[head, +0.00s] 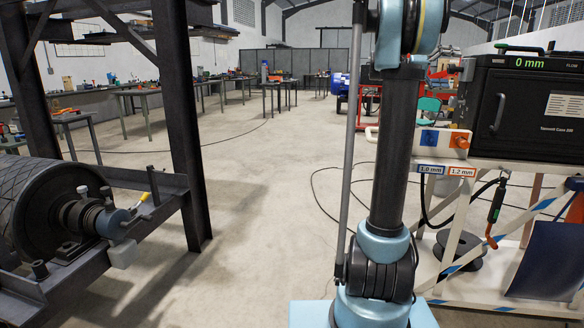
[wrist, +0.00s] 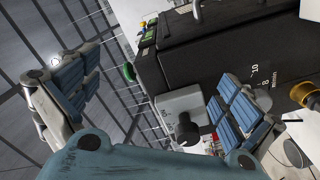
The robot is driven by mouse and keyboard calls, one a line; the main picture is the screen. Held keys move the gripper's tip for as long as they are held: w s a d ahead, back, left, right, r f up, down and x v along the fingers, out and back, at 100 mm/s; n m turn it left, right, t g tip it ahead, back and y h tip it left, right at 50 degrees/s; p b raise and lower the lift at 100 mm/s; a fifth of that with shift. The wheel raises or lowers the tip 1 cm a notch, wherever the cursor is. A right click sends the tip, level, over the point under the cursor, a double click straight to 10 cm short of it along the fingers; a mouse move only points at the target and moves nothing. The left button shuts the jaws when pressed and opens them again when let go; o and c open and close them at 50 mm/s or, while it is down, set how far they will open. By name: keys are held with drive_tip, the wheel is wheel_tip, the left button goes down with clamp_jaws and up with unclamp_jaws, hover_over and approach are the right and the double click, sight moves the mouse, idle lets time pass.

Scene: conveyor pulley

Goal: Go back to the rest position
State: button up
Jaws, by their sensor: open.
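My gripper (wrist: 157,78) shows in the wrist view, with its two blue-padded fingers spread wide at the left and right. It is open, and nothing is seen held between the pads. In the wrist view a dark case (wrist: 215,55) and a grey block with a black knob (wrist: 186,122) lie beyond the fingers; whether any finger touches them I cannot tell. In the head view my arm rises upright right of the middle, and my gripper is out of that picture.
A black case (head: 530,110) reading "0 mm" stands on a white cart (head: 450,180) at right, by blue and orange blocks. At left, a pulley drum (head: 38,212) with a yellow-handled part (head: 141,199) sits in a dark steel frame (head: 178,120). The floor (head: 255,190) between is clear except for cables.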

drive_tip(key=s+a+f+n+t+y, duration=0.2)
drive_tip(key=s+a+f+y, duration=0.4)
drive_tip(key=s+a+f, duration=0.5)
drive_tip(key=s+a+f+n+t+y, duration=0.2)
drive_tip(key=s+a+f+n+y, duration=0.2)
drive_tip(key=s+a+f, duration=0.8)
drive_tip(key=s+a+f+n+t+y, duration=0.2)
drive_tip(key=s+a+f+y, duration=0.5)
drive_tip(key=f, duration=1.7)
drive_tip(key=s+a+n, duration=0.1)
drive_tip(key=s+a, duration=0.3)
drive_tip(key=a, duration=0.4)
drive_tip(key=shift+s+a+n+y, duration=0.25)
drive_tip(key=shift+s+n+y, duration=0.05)
